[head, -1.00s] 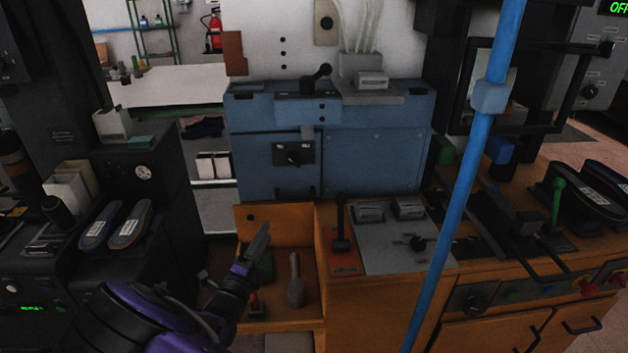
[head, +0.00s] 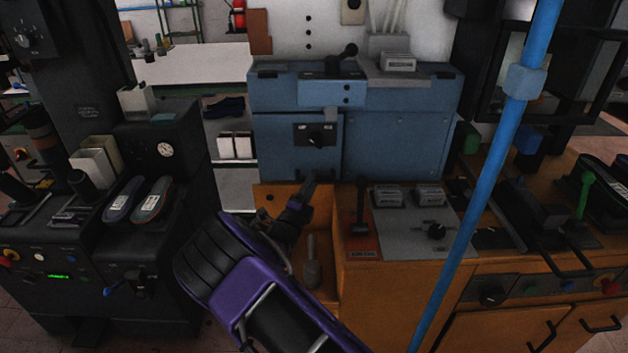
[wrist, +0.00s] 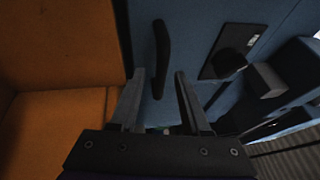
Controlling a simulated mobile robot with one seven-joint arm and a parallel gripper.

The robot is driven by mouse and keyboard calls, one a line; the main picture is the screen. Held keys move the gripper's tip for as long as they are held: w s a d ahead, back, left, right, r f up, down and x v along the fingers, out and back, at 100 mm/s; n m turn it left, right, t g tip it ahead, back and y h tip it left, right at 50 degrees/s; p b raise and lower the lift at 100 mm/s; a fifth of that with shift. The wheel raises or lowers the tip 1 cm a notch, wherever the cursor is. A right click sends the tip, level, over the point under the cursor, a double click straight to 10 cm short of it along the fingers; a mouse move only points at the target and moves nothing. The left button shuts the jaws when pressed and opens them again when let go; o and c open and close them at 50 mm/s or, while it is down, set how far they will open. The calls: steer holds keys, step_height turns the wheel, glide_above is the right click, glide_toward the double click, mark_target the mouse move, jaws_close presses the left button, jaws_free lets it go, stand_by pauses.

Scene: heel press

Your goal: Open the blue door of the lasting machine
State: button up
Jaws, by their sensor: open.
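The blue door (head: 277,152) is the left front panel of the blue lasting machine (head: 400,150) and looks closed. A black plate with a dark knob (head: 316,138) is on its upper part; they also show in the wrist view (wrist: 232,62). In the wrist view a black bar handle (wrist: 161,45) stands on the blue door. My gripper (head: 309,185) is at the door's lower edge, partly covering the handle in the head view. In the wrist view my gripper (wrist: 159,74) is open and empty, its fingertips on either side of the handle's near end. I cannot tell whether they touch it.
An open orange compartment (head: 290,195) with a grey tool (head: 312,268) lies below the door. An orange bench with a grey control panel (head: 420,222) and a black lever (head: 361,205) is to the right. A blue pole (head: 480,175) crosses the right foreground.

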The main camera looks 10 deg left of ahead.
steer(key=shift+x, duration=1)
steer(key=shift+s, duration=0.1)
steer(key=shift+c, duration=0.2)
jaws_close()
stand_by(0.5)
